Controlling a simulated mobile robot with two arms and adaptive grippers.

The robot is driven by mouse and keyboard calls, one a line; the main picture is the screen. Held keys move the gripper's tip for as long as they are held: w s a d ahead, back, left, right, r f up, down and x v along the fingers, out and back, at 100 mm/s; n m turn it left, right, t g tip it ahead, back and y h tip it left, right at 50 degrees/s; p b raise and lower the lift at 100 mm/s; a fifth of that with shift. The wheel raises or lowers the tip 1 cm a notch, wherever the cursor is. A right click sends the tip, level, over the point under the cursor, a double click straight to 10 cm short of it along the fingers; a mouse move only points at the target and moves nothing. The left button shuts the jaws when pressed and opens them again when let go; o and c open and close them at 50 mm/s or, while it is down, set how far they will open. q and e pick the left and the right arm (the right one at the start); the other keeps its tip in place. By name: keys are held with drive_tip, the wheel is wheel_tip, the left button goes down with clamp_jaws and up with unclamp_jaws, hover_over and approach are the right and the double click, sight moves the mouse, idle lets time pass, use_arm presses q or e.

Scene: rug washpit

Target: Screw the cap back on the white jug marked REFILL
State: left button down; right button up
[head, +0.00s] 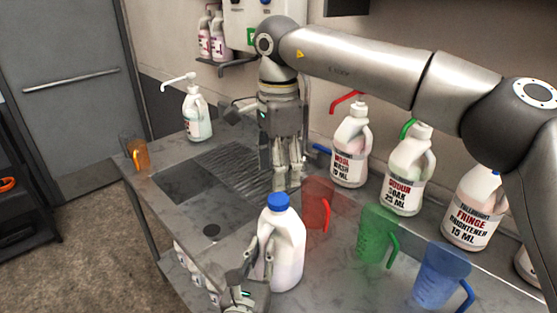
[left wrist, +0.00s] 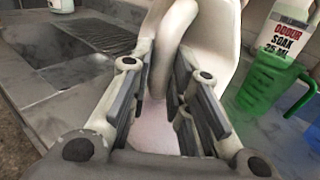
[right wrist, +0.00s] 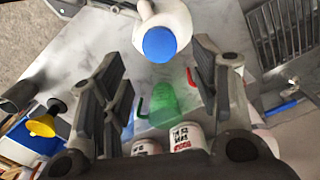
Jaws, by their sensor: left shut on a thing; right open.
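The white jug (head: 284,245) stands upright on the grey counter in the head view, with a blue cap (head: 278,201) on its neck. I cannot read a REFILL mark on the sides that show, and how tightly the cap sits cannot be told. My left gripper (head: 257,262) is shut on the jug's handle, which also shows between its fingers in the left wrist view (left wrist: 170,40). My right gripper (head: 288,182) is open and empty, above and behind the jug, apart from the cap. The right wrist view shows the cap (right wrist: 159,44) from above.
Red (head: 318,203), green (head: 376,235) and blue (head: 442,275) measuring jugs stand right of the jug. Labelled bottles (head: 350,145) line the wall behind. A sink with a drain grid (head: 235,165) lies left. A pump bottle (head: 197,112) and an orange cup (head: 138,155) stand farther back.

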sight(278, 199)
wheel_tip(278, 199, down, 7)
drive_tip(key=shift+r, duration=0.1)
idle(0.4)
drive_tip(key=c, duration=1.1)
drive_tip(key=m, duration=0.9)
drive_tip(key=shift+m, duration=0.4)
drive_tip(key=m, duration=0.8)
drive_tip(key=o, duration=1.1)
drive_tip(key=shift+o, duration=0.2)
drive_tip(key=shift+r, duration=0.1)
